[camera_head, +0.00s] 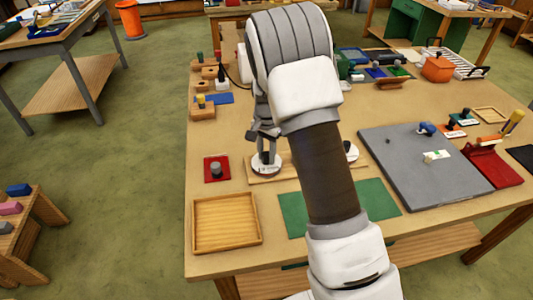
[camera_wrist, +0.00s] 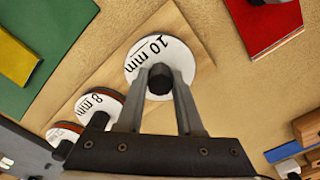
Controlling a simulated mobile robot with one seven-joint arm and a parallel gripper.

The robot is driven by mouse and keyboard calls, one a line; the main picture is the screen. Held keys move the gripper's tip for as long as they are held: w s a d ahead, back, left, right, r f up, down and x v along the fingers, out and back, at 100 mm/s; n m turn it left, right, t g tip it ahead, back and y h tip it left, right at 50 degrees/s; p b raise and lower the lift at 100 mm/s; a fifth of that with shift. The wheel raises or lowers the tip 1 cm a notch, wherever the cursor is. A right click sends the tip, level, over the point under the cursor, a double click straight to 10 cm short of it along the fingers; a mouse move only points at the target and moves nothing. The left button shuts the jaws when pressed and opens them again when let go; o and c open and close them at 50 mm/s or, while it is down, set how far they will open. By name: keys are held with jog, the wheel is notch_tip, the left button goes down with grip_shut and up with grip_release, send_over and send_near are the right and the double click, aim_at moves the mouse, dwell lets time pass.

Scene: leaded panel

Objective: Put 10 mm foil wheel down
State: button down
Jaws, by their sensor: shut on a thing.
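The 10 mm foil wheel (camera_wrist: 187,65) is a white disc with a black centre knob, its printed label readable in the wrist view. My gripper (camera_wrist: 160,82) is shut on the knob from above. In the head view the wheel (camera_head: 266,168) is below my gripper (camera_head: 266,140), at the left end of a wooden board (camera_head: 290,172). I cannot tell whether the disc touches the board. An 8 mm wheel (camera_wrist: 96,104) and another wheel (camera_wrist: 62,134) sit in a row along the board; in the head view my arm hides part of this row.
A red pad (camera_head: 207,178) with a grey-topped piece lies left of the board. An empty wooden tray (camera_head: 228,246) and a green mat (camera_head: 290,212) are in front. A large grey slab (camera_head: 440,185) lies to the right. Bare tabletop shows left of the board.

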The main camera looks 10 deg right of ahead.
aim_at(267, 154)
jog(key=shift+f, duration=0.1)
jog(key=c, duration=0.5)
grip_release()
jog(key=shift+c, duration=0.2)
notch_tip(267, 154, up, 12)
jog(key=s+d+r+n+t, duration=0.15)
jog(key=s+r+n, duration=0.25)
jog(key=s+r, duration=0.9)
jog(key=s+n+t, duration=0.4)
jog(key=s+n, duration=0.1)
jog(key=s, duration=1.2)
jog(key=shift+s+r, duration=0.2)
jog(key=shift+r, duration=0.15)
